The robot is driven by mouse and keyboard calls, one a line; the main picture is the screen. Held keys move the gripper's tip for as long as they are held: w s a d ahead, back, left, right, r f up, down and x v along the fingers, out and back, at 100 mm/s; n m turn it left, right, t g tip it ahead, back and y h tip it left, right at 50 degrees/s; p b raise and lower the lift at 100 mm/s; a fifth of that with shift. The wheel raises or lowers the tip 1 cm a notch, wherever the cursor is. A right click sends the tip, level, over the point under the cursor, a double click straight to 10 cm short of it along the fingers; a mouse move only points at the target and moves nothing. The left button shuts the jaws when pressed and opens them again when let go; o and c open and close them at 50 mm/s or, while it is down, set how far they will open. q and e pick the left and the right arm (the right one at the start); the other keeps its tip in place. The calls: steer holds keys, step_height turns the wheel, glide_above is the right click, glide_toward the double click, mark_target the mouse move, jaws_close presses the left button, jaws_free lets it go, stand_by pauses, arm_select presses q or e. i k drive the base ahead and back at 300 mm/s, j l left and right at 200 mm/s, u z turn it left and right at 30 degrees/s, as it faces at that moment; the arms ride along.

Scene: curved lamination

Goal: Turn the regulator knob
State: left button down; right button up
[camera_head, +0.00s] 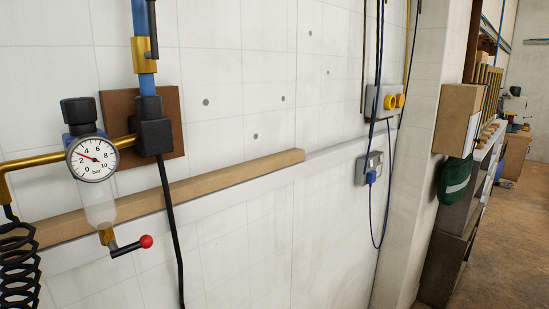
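The regulator knob (78,111) is a black ribbed cap on top of the air regulator at the left of the head view. Below it sit a blue collar, a round white pressure gauge (92,158) marked in bar with a red needle near 2, and a clear bowl (98,208). A drain lever with a red ball end (146,241) sticks out to the right under the bowl. Brass pipe joins the regulator on both sides. Neither of my grippers shows in the view.
A black valve block (153,132) on a brown board and a blue pipe (145,85) stand right of the regulator. A black coiled hose (18,262) hangs at lower left. A wooden rail (220,182) runs along the wall. Sockets with blue cable and shelves are farther right.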

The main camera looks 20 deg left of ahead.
mark_target(78, 110)
steer(key=u, duration=1.55)
steer(key=i+u, duration=0.2)
steer(key=i+j+z, duration=0.1)
steer(key=j+z, duration=0.4)
steer(key=i, duration=0.15)
